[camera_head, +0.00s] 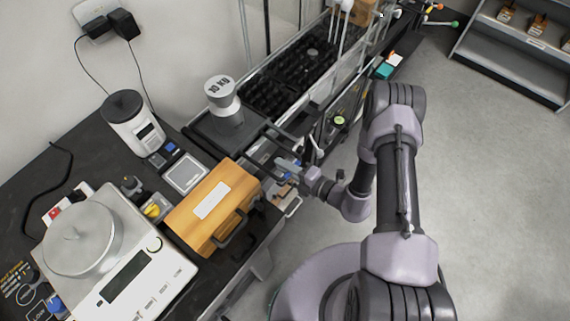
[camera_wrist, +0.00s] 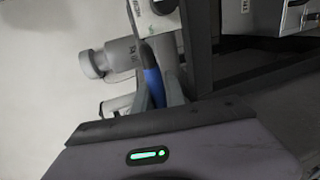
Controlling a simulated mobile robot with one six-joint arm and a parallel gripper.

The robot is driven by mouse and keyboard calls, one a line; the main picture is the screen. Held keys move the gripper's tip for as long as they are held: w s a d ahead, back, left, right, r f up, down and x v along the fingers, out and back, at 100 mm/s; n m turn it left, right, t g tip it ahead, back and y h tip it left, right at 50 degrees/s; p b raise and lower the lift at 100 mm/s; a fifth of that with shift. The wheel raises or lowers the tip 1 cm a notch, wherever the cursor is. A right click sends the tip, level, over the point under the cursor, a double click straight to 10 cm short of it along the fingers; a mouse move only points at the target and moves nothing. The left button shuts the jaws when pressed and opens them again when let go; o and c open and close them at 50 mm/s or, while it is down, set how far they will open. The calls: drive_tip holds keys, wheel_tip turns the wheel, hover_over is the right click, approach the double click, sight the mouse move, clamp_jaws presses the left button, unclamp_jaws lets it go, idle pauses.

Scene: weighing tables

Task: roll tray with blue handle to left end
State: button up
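The tray (camera_head: 204,143) is a dark plate at the left end of the black roller track, with a grey 10 KG weight (camera_head: 227,112) standing upright on it. Dark bars run from it toward my gripper (camera_head: 289,168), which is at the front side of the track. In the wrist view the blue handle (camera_wrist: 152,78) lies between the two grey fingers of my gripper (camera_wrist: 158,94), which look shut on it. The weight also shows in the wrist view (camera_wrist: 119,57). The handle is mostly hidden in the head view.
Left of the track, the dark table holds a wooden case (camera_head: 190,232), a white scale (camera_head: 125,270), a small square device (camera_head: 186,174) and a white canister (camera_head: 133,125). The rollers (camera_head: 300,75) right of the weight look bare. Open floor (camera_head: 480,190) lies right.

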drive_tip(key=o, duration=0.3)
drive_tip(key=shift+a, duration=0.1)
drive_tip(key=p+v, duration=0.4)
drive_tip(key=v, duration=1.3)
drive_tip(key=shift+d, duration=0.3)
